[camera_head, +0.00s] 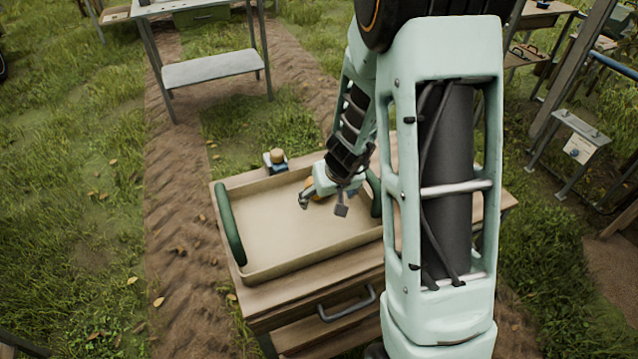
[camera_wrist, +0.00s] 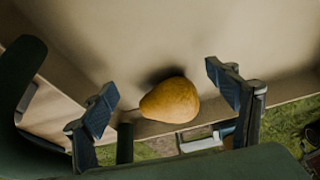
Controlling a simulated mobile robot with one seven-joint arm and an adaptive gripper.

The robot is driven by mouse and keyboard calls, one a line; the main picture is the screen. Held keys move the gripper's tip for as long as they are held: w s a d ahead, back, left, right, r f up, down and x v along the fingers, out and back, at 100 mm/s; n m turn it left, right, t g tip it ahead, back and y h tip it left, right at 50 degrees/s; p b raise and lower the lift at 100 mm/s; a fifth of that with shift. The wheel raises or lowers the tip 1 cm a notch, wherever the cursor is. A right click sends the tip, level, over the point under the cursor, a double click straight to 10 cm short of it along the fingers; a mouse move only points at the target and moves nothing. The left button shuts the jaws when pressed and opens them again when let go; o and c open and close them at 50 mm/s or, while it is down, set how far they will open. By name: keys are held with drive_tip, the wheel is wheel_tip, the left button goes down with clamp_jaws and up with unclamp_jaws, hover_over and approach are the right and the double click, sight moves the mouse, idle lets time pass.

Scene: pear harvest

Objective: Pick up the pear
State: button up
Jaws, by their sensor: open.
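The yellow-brown pear (camera_wrist: 170,100) lies in the shallow beige tray (camera_head: 262,274), close to one of its walls. In the wrist view it sits between the two blue-padded fingers of my gripper (camera_wrist: 163,98), with a gap on each side. In the head view my gripper (camera_head: 322,206) is over the far right part of the tray, pointing down and open. Only a small orange patch of the pear (camera_head: 311,187) shows there, the rest hidden behind the gripper. I cannot tell the exact height of the fingers above the tray floor.
The tray has dark green padded handles (camera_head: 231,224) at its ends and stands on a wooden table (camera_head: 290,309) with a drawer. A small blue item with a tan top (camera_head: 275,161) stands behind the tray. The tray's left part is empty.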

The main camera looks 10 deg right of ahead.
drive_tip(key=shift+w+a+r+p, duration=0.1)
drive_tip(key=shift+w+p, duration=0.3)
drive_tip(key=shift+w, duration=0.2)
drive_tip(key=w+p, duration=0.1)
drive_tip(key=w, duration=0.3)
drive_tip(key=shift+a+f+p, duration=0.2)
drive_tip(key=shift+f+p, duration=0.15)
drive_tip(key=shift+f, duration=0.05)
drive_tip(key=shift+w+f, duration=0.15)
drive_tip(key=shift+f, duration=0.15)
drive_tip(key=c, duration=1.4)
drive_tip(key=shift+r, duration=0.1)
